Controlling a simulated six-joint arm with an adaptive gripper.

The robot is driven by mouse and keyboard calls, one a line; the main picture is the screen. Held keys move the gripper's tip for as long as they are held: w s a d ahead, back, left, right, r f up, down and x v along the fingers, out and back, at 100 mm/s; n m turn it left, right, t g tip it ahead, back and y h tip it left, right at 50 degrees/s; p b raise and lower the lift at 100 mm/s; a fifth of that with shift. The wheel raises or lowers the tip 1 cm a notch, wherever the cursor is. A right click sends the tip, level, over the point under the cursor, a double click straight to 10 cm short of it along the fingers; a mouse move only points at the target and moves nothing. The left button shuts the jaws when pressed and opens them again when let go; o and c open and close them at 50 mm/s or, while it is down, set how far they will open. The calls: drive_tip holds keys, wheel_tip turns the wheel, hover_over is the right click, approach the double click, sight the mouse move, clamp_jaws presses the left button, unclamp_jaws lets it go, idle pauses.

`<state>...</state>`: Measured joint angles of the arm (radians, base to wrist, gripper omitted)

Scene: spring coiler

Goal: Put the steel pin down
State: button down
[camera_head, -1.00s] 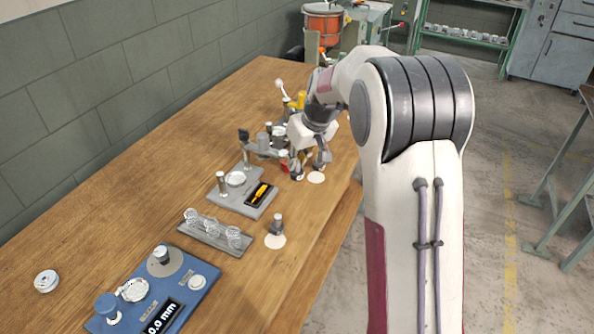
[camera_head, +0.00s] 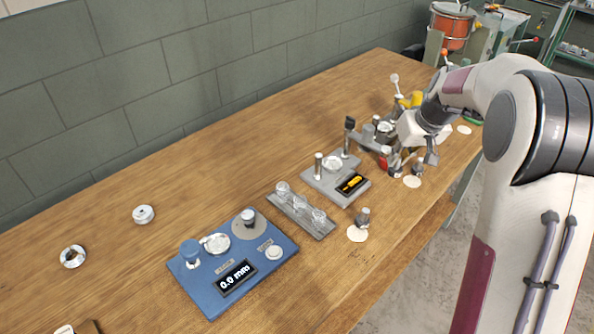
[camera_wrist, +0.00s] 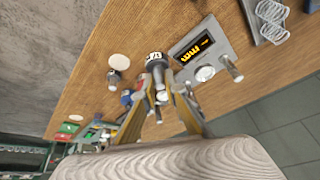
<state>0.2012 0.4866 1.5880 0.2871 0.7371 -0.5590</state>
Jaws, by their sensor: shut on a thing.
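My gripper (camera_head: 414,163) is low over the far right part of the wooden bench, beside a white round spot (camera_head: 411,182). In the wrist view its fingers (camera_wrist: 160,100) are shut on the steel pin (camera_wrist: 156,68), whose dark end with a pale marked face points away from the palm.
A grey gauge with an orange display (camera_head: 352,184) stands left of my gripper. Nearer are a rack of springs (camera_head: 318,231), a small post (camera_head: 363,217) on another white spot (camera_head: 355,236), and a blue measuring unit (camera_head: 205,292). The coiler (camera_head: 366,140) is close behind my gripper.

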drive_tip(key=w+a+n, duration=0.1)
drive_tip(key=w+a, duration=0.2)
drive_tip(key=a, duration=1.4)
drive_tip(key=w+a, duration=0.3)
drive_tip(key=a, duration=1.5)
drive_tip(key=shift+w+a+r+n+t, duration=0.2)
drive_tip(key=shift+w+a+n+t, duration=0.1)
drive_tip(key=shift+n+t, duration=0.1)
drive_tip(key=shift+d, duration=0.1)
drive_tip(key=shift+f, duration=2.5)
drive_tip(key=shift+f, duration=0.1)
drive_tip(key=shift+f, duration=2.4)
